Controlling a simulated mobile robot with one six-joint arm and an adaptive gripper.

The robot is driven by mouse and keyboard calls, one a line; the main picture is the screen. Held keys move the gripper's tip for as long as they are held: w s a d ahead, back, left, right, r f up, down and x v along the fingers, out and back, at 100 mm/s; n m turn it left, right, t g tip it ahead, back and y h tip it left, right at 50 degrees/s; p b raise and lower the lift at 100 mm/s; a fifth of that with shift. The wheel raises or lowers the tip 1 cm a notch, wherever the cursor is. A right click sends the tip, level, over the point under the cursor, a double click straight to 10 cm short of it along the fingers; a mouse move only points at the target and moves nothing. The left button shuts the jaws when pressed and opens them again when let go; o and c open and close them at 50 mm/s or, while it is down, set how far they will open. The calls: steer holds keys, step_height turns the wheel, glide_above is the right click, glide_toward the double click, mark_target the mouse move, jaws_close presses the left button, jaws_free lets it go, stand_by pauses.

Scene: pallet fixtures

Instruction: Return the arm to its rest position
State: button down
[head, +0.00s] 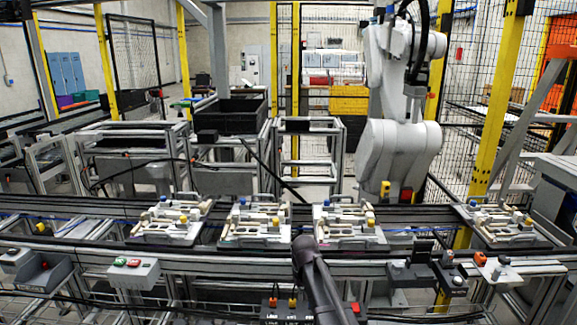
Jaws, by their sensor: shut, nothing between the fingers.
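A dark, rounded link of my own arm rises from the bottom edge at the centre of the head view, and its upper end overlaps the front rail of the conveyor. I cannot make out any fingers of my gripper in this view. Several pallet fixtures stand in a row on the conveyor (415,213): one at left (172,222), one left of centre (256,226), one right of centre (350,228) and one at far right (508,228). Each carries pale blocks and small yellow parts.
A large white industrial robot (395,160) stands behind the conveyor. A box with green and red buttons (130,272) and a dark box with an orange button (45,277) line the front left. Metal carts, a black crate (232,115) and yellow posts (500,90) stand behind.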

steer(key=s+d+r+m+p, duration=0.1)
steer(key=s+d, duration=0.5)
steer(key=s, duration=0.2)
steer(key=s+d+r+m+p, duration=0.1)
steer(key=s+d+r+m, duration=0.1)
steer(key=s+d, duration=0.4)
steer(key=s, duration=0.3)
steer(key=shift+s+d+m, duration=0.25)
steer(key=shift+d+m, duration=0.05)
steer(key=shift+d, duration=0.05)
steer(key=shift+a, duration=0.1)
